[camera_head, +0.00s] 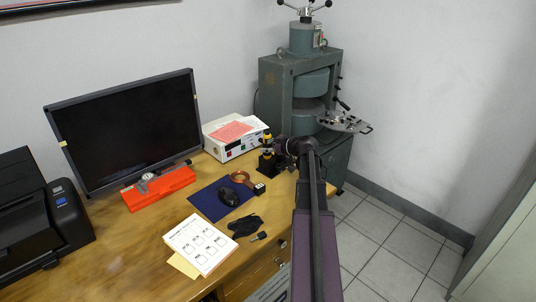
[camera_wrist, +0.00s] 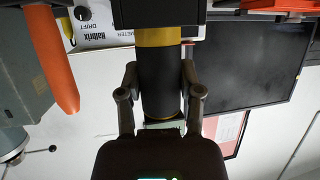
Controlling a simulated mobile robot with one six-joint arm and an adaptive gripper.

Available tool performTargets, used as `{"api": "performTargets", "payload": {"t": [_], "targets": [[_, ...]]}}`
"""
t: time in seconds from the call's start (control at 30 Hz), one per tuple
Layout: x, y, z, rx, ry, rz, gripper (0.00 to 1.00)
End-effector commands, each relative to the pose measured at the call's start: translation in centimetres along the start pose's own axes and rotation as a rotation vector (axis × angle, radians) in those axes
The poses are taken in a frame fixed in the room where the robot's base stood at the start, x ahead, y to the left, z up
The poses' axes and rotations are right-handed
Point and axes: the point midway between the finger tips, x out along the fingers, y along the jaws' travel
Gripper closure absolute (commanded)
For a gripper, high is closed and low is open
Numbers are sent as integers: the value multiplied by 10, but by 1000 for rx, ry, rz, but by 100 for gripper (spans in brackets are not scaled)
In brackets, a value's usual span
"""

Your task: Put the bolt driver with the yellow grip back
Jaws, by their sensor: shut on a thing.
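The bolt driver with the yellow grip (camera_head: 267,137) stands roughly upright at the right end of the desk, beside the white meter box. In the wrist view it shows as a thick dark handle with a yellow band (camera_wrist: 158,37). My gripper (camera_head: 276,146) reaches it from the right. In the wrist view my gripper (camera_wrist: 160,92) has one finger on each side of the dark handle and is shut on it. A black stand (camera_head: 267,163) is just below the driver in the head view. Whether the driver's lower end sits in it or above it is hidden.
An orange handle (camera_wrist: 52,60) is close to the left of my gripper in the wrist view. The white meter box (camera_head: 234,137) is close behind. A copper coil (camera_head: 240,177), a mouse (camera_head: 229,196) and a blue mat (camera_head: 207,205) lie nearby. The green magnet (camera_head: 283,85) stands behind.

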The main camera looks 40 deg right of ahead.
Motion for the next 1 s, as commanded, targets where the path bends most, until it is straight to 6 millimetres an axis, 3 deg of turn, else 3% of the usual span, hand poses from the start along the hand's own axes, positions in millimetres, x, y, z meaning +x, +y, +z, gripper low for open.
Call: {"api": "performTargets", "payload": {"t": [0.1,0.67,0.7,0.77,0.8,1.0], "targets": [[4,0,8,0,1,0,100],[6,-1,12,0,1,-1,100],[5,-1,11,0,0,-1,41],[5,-1,11,-1,0,-1,23],[5,-1,11,-1,0,-1,19],[5,-1,10,-1,0,-2,19]]}}
